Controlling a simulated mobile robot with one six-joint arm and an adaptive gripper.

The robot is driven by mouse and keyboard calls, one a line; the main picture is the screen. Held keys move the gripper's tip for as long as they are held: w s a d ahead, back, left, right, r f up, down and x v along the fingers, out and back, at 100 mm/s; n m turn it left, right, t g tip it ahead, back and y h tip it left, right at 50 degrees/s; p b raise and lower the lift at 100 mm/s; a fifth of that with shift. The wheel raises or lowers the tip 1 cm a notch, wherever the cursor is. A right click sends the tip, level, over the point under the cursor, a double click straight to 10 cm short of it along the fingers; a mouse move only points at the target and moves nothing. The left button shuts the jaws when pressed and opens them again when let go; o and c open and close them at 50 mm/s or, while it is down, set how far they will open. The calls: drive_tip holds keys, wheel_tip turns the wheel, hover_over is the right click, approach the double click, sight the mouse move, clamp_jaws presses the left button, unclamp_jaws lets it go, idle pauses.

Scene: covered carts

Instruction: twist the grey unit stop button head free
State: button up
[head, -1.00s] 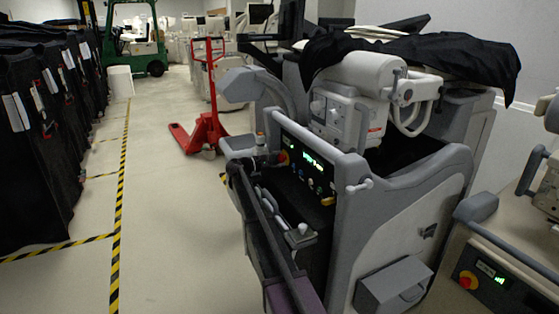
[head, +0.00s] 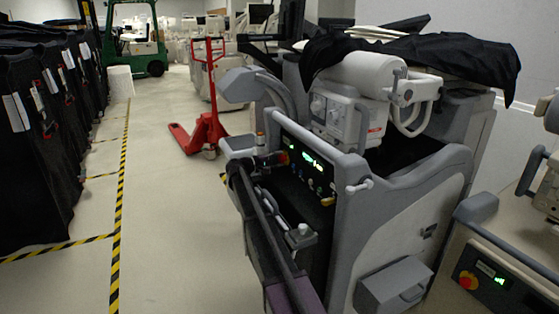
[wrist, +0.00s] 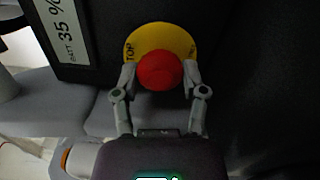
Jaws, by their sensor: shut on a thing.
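The grey unit (head: 390,215) stands in the middle of the head view, with a dark control panel on its left side. Its red stop button head (wrist: 160,71) sits on a round yellow plate (wrist: 160,38) in the wrist view. My gripper (wrist: 160,78) has one finger on each side of the red head and is shut on it. In the head view my gripper (head: 275,159) is at the upper left of the panel, and it hides most of the button. The head is still against its plate as far as I can see.
A label reading 35 % (wrist: 64,30) is left of the button. Another unit at the right has its own red stop button (head: 467,281). A red pallet jack (head: 203,130) stands behind.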

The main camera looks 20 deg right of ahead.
idle(0.3)
drive_tip(key=o, duration=1.2)
drive_tip(key=shift+c, duration=0.2)
drive_tip(key=shift+a, duration=0.15)
drive_tip(key=a, duration=1.1)
drive_tip(key=shift+s+a, duration=0.2)
drive_tip(key=shift+a, duration=0.15)
